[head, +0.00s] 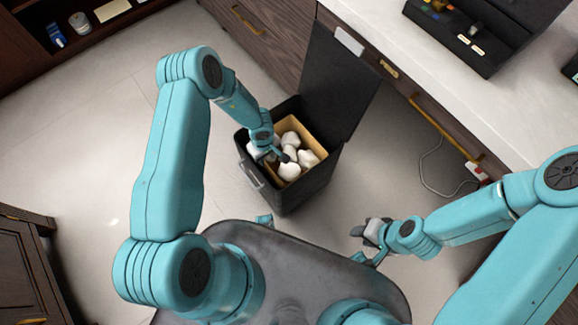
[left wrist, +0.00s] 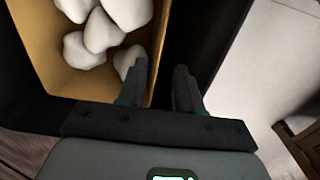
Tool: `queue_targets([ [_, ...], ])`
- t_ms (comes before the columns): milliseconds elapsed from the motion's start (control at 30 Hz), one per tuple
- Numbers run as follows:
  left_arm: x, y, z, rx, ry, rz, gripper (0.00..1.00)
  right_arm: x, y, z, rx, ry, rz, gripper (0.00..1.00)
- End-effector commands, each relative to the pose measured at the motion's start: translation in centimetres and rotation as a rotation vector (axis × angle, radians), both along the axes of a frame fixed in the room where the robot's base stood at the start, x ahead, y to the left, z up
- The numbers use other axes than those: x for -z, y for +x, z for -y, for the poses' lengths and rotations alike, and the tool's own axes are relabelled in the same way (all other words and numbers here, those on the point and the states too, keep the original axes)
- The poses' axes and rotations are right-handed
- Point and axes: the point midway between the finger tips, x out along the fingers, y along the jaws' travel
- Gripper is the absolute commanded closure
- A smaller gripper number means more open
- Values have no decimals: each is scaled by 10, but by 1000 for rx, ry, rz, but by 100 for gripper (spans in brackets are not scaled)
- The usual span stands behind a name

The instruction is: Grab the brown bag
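The brown bag (head: 312,144) stands inside an open black bin and holds several white crumpled lumps (head: 290,170). My left gripper (head: 279,154) is down in the bin at the bag's edge. In the left wrist view, the bag's tan wall (left wrist: 42,50) shows with the lumps (left wrist: 104,30) inside. There my left gripper (left wrist: 161,84) is open, one finger on the bag's inner side and the other over the dark gap outside its rim. Contact with the rim is unclear. My right gripper (head: 362,238) hangs away from the bin; its opening is unclear.
The black bin (head: 262,182) stands on the pale floor with its lid (head: 335,85) raised behind it. Wooden drawers (head: 262,35) and a white-topped counter (head: 440,80) stand behind and right. A white cable (head: 425,178) lies on the floor. Floor at left is clear.

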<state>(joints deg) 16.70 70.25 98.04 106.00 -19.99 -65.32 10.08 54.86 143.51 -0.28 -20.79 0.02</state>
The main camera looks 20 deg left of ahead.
Motion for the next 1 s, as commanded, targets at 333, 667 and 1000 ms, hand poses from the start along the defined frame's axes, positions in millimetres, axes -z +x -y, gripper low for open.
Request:
queue_targets([
  [333,49,3,-3,-4,-1,-1,65,18,0,0,0,0,0,64],
  [667,51,4,-3,-3,0,0,82,17,0,0,0,0,0,64],
  [1000,51,4,-3,-3,0,0,100,17,0,0,0,0,0,64],
])
